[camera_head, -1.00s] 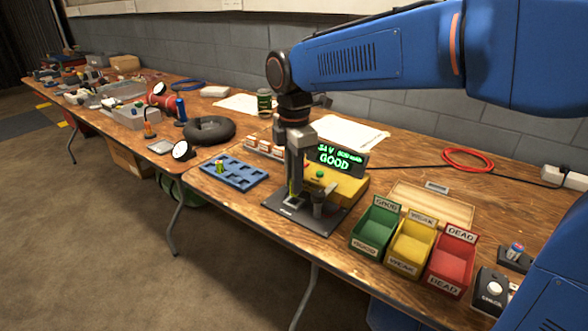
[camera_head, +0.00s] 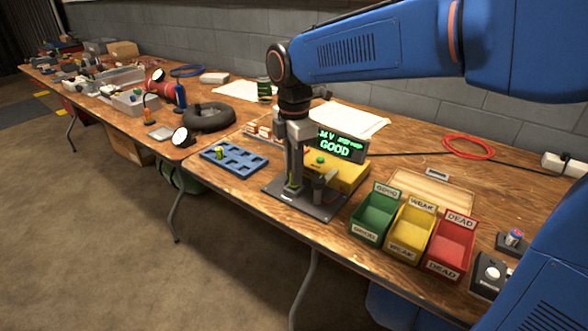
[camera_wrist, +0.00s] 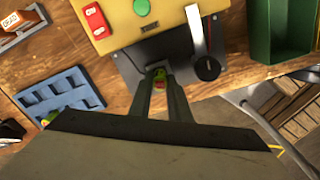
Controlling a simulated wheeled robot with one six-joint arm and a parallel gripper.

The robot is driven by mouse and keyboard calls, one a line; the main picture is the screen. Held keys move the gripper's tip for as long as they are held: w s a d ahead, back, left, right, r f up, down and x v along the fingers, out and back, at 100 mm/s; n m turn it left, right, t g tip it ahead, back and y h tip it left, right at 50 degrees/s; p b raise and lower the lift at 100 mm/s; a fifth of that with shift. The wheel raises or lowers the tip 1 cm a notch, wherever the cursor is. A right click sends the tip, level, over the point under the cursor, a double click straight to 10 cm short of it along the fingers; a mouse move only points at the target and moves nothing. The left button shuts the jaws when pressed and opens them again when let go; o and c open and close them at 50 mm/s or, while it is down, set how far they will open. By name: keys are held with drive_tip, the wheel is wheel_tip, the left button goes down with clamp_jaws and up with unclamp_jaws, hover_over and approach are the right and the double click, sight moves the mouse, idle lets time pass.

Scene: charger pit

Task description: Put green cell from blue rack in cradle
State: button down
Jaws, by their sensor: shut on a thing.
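My gripper (camera_head: 292,186) points down over the black base plate (camera_head: 325,211) in front of the yellow tester (camera_head: 349,178). It is shut on a green cell, whose green and red end (camera_wrist: 160,78) shows between the fingers in the wrist view. The cell is low, at the plate; the fingers hide whether it is seated in the cradle. The blue rack (camera_head: 235,172) is to the left, mostly empty, with another green cell (camera_head: 219,152) standing in it. The tester's display (camera_head: 336,147) reads GOOD in green.
A post with a lever and black knob (camera_wrist: 207,68) stands right beside my gripper. Green (camera_head: 372,222), yellow (camera_head: 407,236) and red (camera_head: 449,248) bins are to the right. A black tire-like ring (camera_head: 209,117) lies at left. A red cable coil (camera_head: 468,148) lies behind.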

drive_tip(key=shift+f, duration=1)
idle(0.9)
drive_tip(key=c, duration=1.6)
unclamp_jaws()
drive_tip(key=shift+o, duration=0.2)
drive_tip(key=shift+r, duration=3.5)
drive_tip(key=shift+s, duration=0.1)
